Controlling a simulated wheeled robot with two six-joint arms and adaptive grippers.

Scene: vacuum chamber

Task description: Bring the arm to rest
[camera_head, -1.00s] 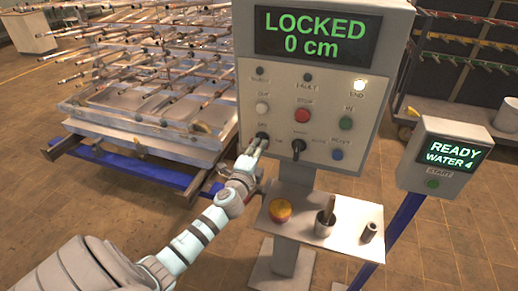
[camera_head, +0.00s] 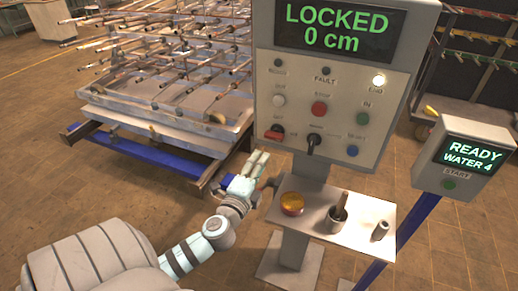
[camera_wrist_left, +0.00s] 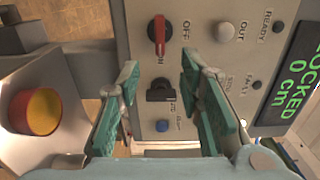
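My left gripper (camera_head: 258,160) is just in front of the lower left of the grey control panel (camera_head: 262,100), below the red-handled switch (camera_head: 275,133) and apart from it. In the left wrist view its two green-padded fingers (camera_wrist_left: 160,68) are spread with nothing between them. The red-handled switch (camera_wrist_left: 157,35) and a black switch (camera_wrist_left: 160,91) show beyond the fingers. The panel's screen (camera_head: 338,28) reads "LOCKED 0 cm" and its END lamp (camera_head: 379,80) is lit. My right gripper is in neither view.
A shelf (camera_head: 360,228) below the panel holds a red-and-yellow button (camera_head: 292,203), a cup (camera_head: 338,220) and a small cylinder (camera_head: 380,231). A second screen box (camera_head: 463,160) reads "READY WATER 4". A loaded rack (camera_head: 165,115) stands behind left. Open floor lies at left.

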